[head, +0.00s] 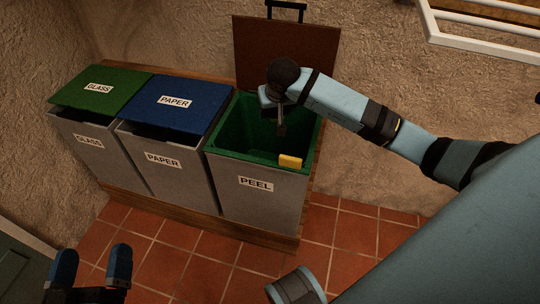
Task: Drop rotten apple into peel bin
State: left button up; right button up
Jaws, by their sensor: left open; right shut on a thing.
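The peel bin (258,190) is a grey bin with a green inside, marked PEEL, and its brown lid (262,50) stands open against the wall. My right gripper (281,129) points down into the open top of the bin, close to the bin's far right part. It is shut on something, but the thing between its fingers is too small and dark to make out. I cannot pick out a rotten apple. My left gripper (91,254) is open and empty at the bottom left, over the floor and away from the bins.
A paper bin (168,172) with a blue lid and a glass bin (92,140) with a green lid stand left of the peel bin, both lids down. A small yellow block (290,161) sits at the peel bin's front rim. The tiled floor (190,260) in front is clear.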

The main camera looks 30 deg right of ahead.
pick_arm(q)
jog(key=shift+w+d+f+g, duration=0.1)
jog(key=shift+f+g, duration=0.2)
jog(key=shift+f, duration=0.4)
pick_arm(e)
jog(key=shift+f, duration=0.65)
jog(key=o, duration=1.1)
pick_arm(q)
jog(key=r+p, duration=0.1)
jog(key=p, duration=0.1)
jog(key=a+r+t+p, duration=0.1)
jog(key=r, duration=0.1)
jog(key=shift+r+y+p, duration=0.2)
jog(key=shift+y+p, duration=0.2)
pick_arm(e)
jog(key=v, duration=1.3)
jog(key=shift+s+a+r, duration=0.15)
jog(key=shift+r, duration=0.25)
